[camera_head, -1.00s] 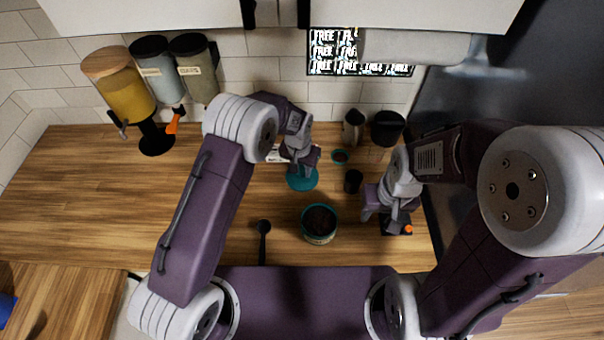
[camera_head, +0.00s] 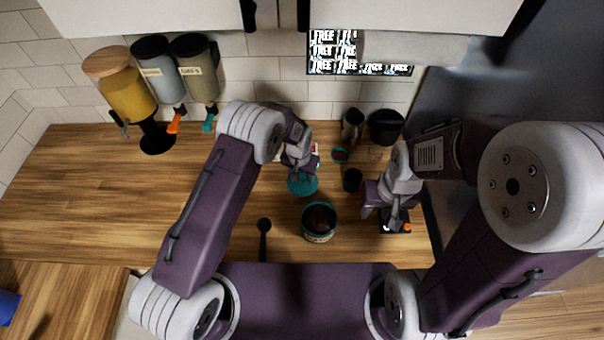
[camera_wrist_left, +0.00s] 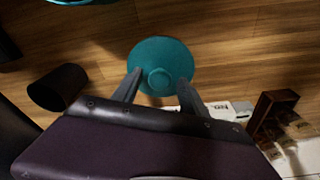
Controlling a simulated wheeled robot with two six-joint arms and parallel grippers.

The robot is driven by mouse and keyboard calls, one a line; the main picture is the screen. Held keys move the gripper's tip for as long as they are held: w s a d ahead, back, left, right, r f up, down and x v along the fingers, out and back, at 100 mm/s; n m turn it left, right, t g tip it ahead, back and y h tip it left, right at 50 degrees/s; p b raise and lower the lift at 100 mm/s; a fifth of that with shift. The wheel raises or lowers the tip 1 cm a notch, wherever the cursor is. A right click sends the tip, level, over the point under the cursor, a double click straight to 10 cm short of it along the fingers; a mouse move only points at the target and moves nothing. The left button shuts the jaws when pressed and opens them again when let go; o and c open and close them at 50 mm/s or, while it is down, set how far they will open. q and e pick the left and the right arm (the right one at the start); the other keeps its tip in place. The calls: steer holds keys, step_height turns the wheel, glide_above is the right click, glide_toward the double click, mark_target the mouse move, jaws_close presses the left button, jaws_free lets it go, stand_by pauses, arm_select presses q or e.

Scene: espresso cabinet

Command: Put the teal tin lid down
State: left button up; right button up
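The teal tin lid (camera_head: 303,187) lies on the wooden counter, just behind the open teal tin (camera_head: 319,236), which has dark contents. In the left wrist view the lid (camera_wrist_left: 160,52) is a flat teal disc with a round knob. My left gripper (camera_head: 302,174) is over the lid's far side. Its fingers (camera_wrist_left: 159,88) are spread on either side of the knob, with visible gaps, so it looks open. My right gripper (camera_head: 384,214) is low at the right, by a small black device with an orange spot (camera_head: 407,228); its finger gap is unclear.
A black cup (camera_head: 352,181) stands right of the lid. A dark scoop (camera_head: 263,240) lies left of the tin.

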mark_target(300, 186)
arm_select(q)
steer(key=shift+r, duration=0.3)
step_height(300, 186, up, 12)
steer(key=s+b, duration=0.1)
steer(key=b, duration=0.1)
steer(key=shift+s+a+f, duration=0.2)
steer(key=shift+s+a, duration=0.1)
steer(key=shift+s, duration=0.05)
